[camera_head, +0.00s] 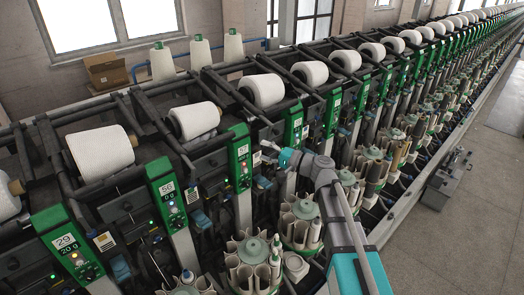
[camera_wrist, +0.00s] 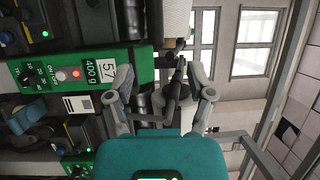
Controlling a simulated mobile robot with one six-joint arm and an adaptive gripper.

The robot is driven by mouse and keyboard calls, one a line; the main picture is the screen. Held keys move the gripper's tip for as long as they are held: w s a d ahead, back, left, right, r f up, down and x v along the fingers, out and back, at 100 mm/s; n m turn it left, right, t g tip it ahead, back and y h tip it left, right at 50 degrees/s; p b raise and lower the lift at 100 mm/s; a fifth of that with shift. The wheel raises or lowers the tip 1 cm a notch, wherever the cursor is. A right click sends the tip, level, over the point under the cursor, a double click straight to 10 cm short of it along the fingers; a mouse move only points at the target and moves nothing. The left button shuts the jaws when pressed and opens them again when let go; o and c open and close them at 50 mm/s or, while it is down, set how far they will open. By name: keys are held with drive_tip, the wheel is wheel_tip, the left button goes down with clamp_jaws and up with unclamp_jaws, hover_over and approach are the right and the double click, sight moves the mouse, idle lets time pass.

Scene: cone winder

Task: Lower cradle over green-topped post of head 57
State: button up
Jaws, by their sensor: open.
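The green-topped post of head 57 (camera_head: 240,160) stands near the middle of the head view. Its green panel, with the number 57 and a lit button, lies sideways in the wrist view (camera_wrist: 85,74). My gripper (camera_head: 266,150) is just right of this post in the head view. In the wrist view my gripper (camera_wrist: 163,82) has its two fingers spread wide. A dark bar, seemingly part of the cradle (camera_wrist: 174,92), shows between the fingers. I see no clear finger contact with it. The cradle is hard to separate from the dark frame in the head view.
White yarn packages (camera_head: 195,120) lie in a row along the machine. The post of head 56 (camera_head: 168,195) is to the left. Round magazines with tubes (camera_head: 253,262) stand below. A grey box (camera_head: 447,180) is by the machine; the floor (camera_head: 470,240) at right is clear.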

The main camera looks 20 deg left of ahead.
drive_tip(key=shift+d, duration=0.1)
idle(0.4)
